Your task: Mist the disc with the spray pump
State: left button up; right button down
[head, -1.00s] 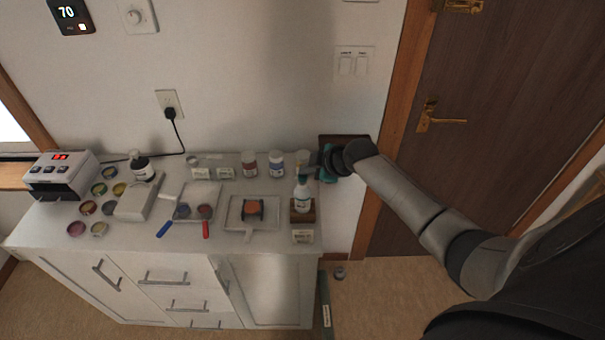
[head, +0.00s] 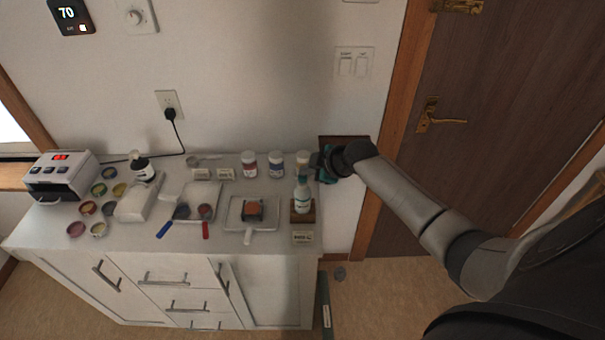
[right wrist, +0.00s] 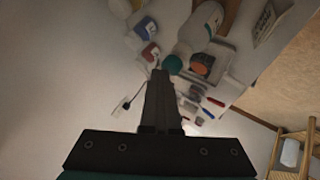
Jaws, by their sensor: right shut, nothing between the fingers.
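The spray pump (head: 302,198) is a white bottle with a teal head, upright in a wooden holder (head: 303,217) at the right of the counter. It also shows in the right wrist view (right wrist: 202,22). The orange-brown disc (head: 252,209) lies on a white handled tray (head: 233,214) left of the bottle; it also shows in the right wrist view (right wrist: 203,62). My right gripper (head: 315,165) is shut and empty, just above and right of the pump head. In the right wrist view its fingertips (right wrist: 162,74) appear beside the teal head; I cannot tell whether they touch. My left gripper is out of view.
Lidded jars (head: 276,164) stand behind the tray and bottle. Red and blue handled tools (head: 205,229), small bowls (head: 88,208), a dark-capped bottle (head: 142,168) and a white device (head: 62,178) fill the left side. A small label card (head: 302,238) lies before the holder.

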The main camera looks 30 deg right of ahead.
jog(key=shift+s+f, duration=0.1)
jog(key=shift+f, duration=0.2)
dwell(0.4)
jog(key=shift+s+f+b, duration=0.1)
jog(key=shift+f+b, duration=0.25)
jog(key=shift+b, duration=0.05)
jog(key=shift+r+p, duration=0.15)
jog(key=shift+p, duration=0.3)
notch_tip(320, 180, up, 7)
jog(key=p, duration=0.5)
jog(key=shift+f, duration=0.2)
